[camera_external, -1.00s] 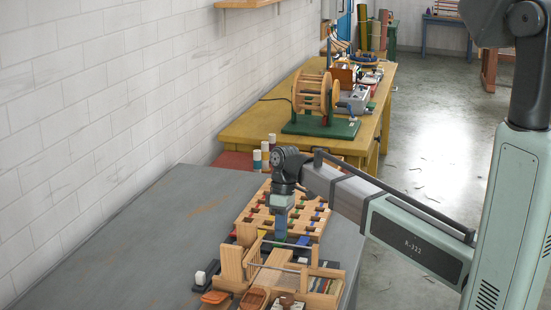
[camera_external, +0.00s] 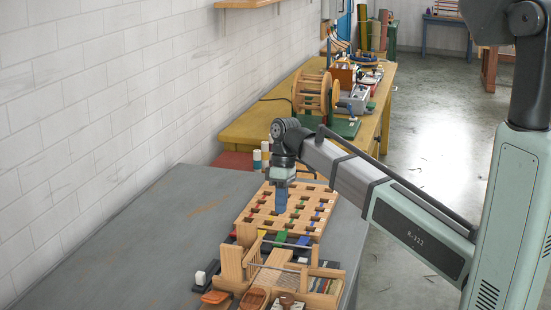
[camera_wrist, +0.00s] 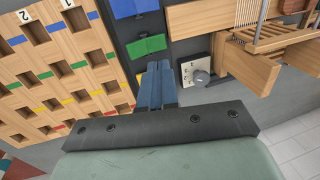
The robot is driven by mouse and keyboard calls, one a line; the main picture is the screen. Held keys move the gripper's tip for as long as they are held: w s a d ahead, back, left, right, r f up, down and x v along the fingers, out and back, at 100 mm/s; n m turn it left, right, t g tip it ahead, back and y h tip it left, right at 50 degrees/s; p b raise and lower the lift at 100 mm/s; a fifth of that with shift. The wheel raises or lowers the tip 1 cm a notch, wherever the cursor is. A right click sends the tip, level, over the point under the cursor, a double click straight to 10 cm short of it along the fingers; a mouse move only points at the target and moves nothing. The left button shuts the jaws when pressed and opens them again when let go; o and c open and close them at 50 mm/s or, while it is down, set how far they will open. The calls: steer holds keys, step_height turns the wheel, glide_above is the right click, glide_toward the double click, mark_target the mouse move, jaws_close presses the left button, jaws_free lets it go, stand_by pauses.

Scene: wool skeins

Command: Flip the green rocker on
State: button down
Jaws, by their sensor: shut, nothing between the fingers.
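The green rocker (camera_external: 281,236) sits in a dark strip between the slotted wooden board and the wooden loom-like frame. In the wrist view the green rocker (camera_wrist: 147,46) lies just beyond my fingertips, in full view. I cannot tell which way it is tilted. My gripper (camera_external: 281,211) points down with its blue fingers shut and empty. It hangs above the near part of the slotted board, apart from the green rocker. In the wrist view my gripper (camera_wrist: 160,68) partly covers a yellow rocker (camera_wrist: 140,78).
A blue rocker (camera_wrist: 135,8) is beside the green one. The slotted wooden board (camera_wrist: 62,60) has coloured marks and numbers. A grey knob (camera_wrist: 201,77) on a pale plate sits by the wooden frame (camera_wrist: 245,68). The grey table (camera_external: 150,240) is clear at left.

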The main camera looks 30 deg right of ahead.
steer(key=shift+s+a+v, duration=0.15)
steer(key=shift+v, duration=0.85)
steer(key=shift+s+a+v, duration=0.1)
steer(key=shift+s+v, duration=0.05)
steer(key=shift+v, duration=0.8)
steer(key=shift+s+a+v, duration=0.15)
steer(key=shift+v, duration=0.85)
steer(key=shift+r, duration=0.1)
